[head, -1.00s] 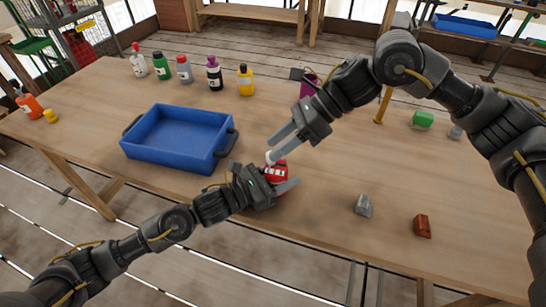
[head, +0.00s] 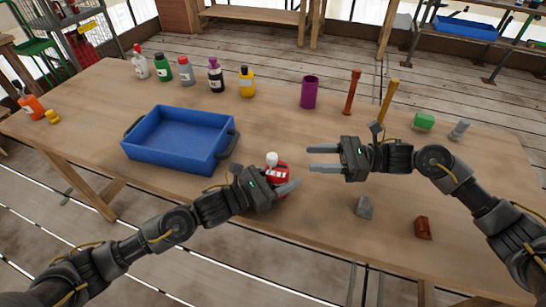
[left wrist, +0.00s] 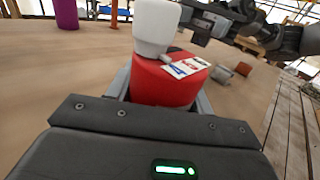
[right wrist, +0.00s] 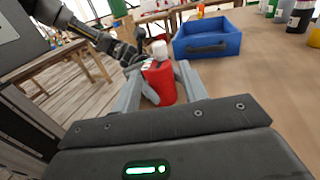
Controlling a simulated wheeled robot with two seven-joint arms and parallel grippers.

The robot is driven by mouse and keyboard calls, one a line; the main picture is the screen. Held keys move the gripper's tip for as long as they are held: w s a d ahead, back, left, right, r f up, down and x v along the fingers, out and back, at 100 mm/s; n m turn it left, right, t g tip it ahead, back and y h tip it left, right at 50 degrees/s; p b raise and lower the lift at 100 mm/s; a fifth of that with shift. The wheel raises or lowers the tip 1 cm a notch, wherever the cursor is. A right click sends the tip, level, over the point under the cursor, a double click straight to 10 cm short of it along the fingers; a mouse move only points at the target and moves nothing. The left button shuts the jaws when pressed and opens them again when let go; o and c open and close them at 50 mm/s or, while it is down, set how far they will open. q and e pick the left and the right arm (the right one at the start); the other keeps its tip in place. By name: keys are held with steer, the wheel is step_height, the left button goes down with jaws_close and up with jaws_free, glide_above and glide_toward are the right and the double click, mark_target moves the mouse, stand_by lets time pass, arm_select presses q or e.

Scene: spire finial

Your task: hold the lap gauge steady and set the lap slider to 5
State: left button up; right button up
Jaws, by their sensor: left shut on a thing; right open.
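A red rounded body with a white top, which I take for the lap gauge (head: 280,173), stands near the table's front edge. Its white top (left wrist: 156,27) and a small label with blue and red marks (left wrist: 187,67) show in the left wrist view. I cannot make out a slider or read a setting. My left gripper (head: 281,190) is shut on the red body, its fingers on either side. My right gripper (head: 311,159) is open and empty, to the right of the gauge, fingers pointing at it. The gauge (right wrist: 160,84) appears ahead between its fingers in the right wrist view, apart from them.
A blue tray (head: 180,162) is left of the gauge. Several bottles, a purple cup (head: 309,91) and upright rods (head: 352,93) stand at the back. A grey block (head: 364,207) and a rusty-red block (head: 423,227) lie right. The table between cup and gauge is clear.

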mark_target(272, 158)
steer(key=a, duration=1.1)
steer(key=shift+s+a, duration=0.15)
jaws_close()
